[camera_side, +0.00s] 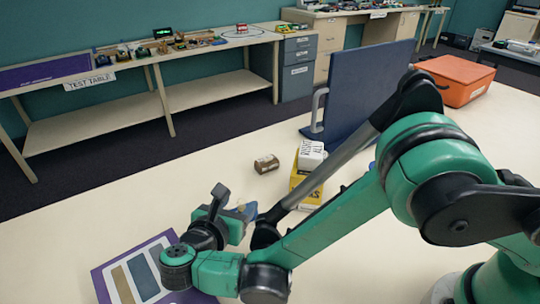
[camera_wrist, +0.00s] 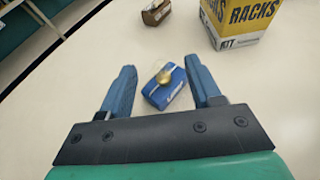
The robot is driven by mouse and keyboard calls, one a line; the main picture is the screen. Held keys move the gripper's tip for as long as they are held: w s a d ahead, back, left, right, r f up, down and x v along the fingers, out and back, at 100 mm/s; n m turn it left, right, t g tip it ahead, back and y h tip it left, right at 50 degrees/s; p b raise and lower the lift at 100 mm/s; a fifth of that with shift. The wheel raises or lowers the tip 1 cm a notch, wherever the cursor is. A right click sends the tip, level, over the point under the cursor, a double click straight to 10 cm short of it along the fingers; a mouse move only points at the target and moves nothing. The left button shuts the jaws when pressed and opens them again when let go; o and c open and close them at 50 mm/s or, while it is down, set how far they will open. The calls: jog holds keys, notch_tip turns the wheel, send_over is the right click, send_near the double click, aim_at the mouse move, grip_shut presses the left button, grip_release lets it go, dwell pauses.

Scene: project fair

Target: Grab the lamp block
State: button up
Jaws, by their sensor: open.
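The lamp block, a small blue block with a white stripe, lettering and a round brass-coloured bulb on top, shows in the wrist view (camera_wrist: 168,92). It sits on the pale table, turned at an angle. My gripper (camera_wrist: 161,68) is open, with one blue finger on each side of the block. The block is nearer the right finger, with a visible gap on the left. I cannot tell whether the fingers are low enough to enclose it. In the side view my gripper's arm hides much of this spot, and the blue there is hard to separate into finger and block.
A brown block (camera_side: 266,164) lies beyond. Behind are a dark blue panel (camera_side: 365,90) and an orange case (camera_side: 460,78). A purple board (camera_side: 103,284) lies near my gripper.

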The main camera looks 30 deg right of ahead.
aim_at(241, 200)
jog(key=shift+x, duration=2.25)
grip_shut()
